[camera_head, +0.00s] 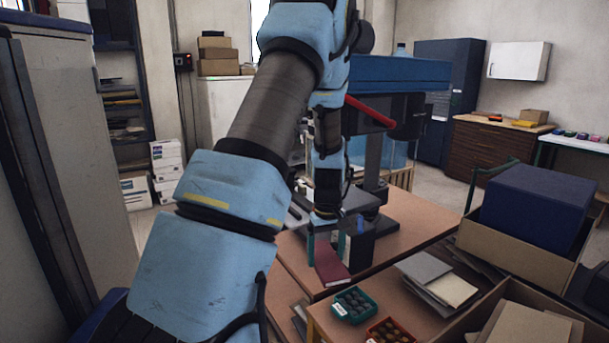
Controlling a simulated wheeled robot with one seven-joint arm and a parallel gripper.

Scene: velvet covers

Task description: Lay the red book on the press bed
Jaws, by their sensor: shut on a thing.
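The red book (331,267) is dark red and tilted, close above the brown tabletop near its front edge. My gripper (327,250) points down with its teal fingers on either side of the book, shut on it. My arm hides part of the view behind it. The press (400,68) has a blue top beam, a red lever (370,112) and a dark column, and stands behind my gripper. Its dark base (380,224) shows only in part to the right of my gripper; I cannot make out the bed clearly.
A teal tray (338,310) and an orange tray (371,335) of small pieces sit in front. Grey and cream boards (436,278) lie to their right. A cardboard box (509,254) with a dark blue block stands at right. Some tabletop (405,236) right of the press is bare.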

